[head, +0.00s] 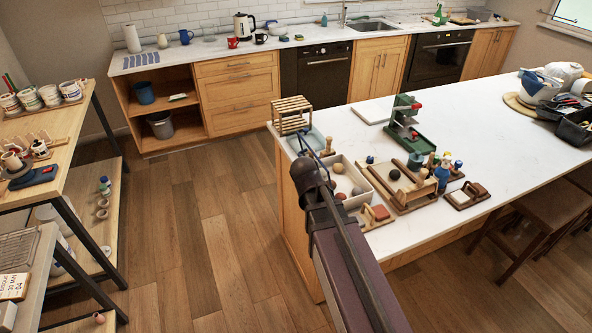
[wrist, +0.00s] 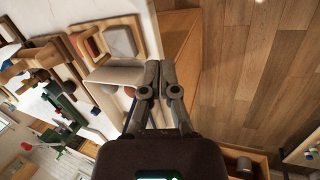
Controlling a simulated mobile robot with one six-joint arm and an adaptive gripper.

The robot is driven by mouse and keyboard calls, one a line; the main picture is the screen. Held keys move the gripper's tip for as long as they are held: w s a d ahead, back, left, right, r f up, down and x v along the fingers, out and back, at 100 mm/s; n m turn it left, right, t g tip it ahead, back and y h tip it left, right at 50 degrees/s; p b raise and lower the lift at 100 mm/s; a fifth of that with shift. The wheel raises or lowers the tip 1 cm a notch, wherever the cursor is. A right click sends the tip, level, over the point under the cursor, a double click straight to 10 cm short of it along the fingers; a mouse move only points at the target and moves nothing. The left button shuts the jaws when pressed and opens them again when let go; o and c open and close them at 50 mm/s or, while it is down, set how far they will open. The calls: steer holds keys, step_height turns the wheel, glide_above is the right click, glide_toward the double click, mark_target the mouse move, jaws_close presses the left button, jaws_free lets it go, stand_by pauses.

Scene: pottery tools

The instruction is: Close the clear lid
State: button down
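A pale bluish, see-through piece (head: 312,138), which may be the clear lid, shows beside the small wooden rack at the near-left corner of the island. Its hinge and exact angle are too small to tell. A pale open box (head: 373,198) with several balls in it stands just to its right, partly hidden by my arm. In the wrist view, the pale box wall (wrist: 112,76) is left of my gripper (wrist: 160,66). My gripper's fingertips are together, with nothing seen between them. In the head view my arm hides the fingers.
The slatted wooden rack (head: 292,113) stands at the island corner. Wooden trays with tools (head: 408,195) and a green press (head: 403,118) are right of the box. The shelves (head: 75,130) stand at the left. The wooden floor (head: 190,240) between is clear.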

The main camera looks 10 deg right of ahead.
steer(key=w+a+n+t+h+b, duration=0.2)
steer(key=w+a+h+b, duration=0.55)
steer(key=w, duration=0.45)
steer(key=w+a+r+t+h+b, duration=0.1)
steer(key=w+a+r+h+b, duration=0.1)
steer(key=a, duration=0.4)
steer(key=w+a+r+t+h+b, duration=0.1)
steer(key=a+r+h+b, duration=0.1)
steer(key=a, duration=0.4)
steer(key=shift+w+a+t+h+b, duration=0.2)
steer(key=shift+w+t+h+b, duration=0.15)
steer(key=shift+h+b, duration=0.75)
steer(key=p+x, duration=0.1)
steer(key=x, duration=1.3)
steer(key=shift+r, duration=0.15)
steer(key=shift+d, duration=0.15)
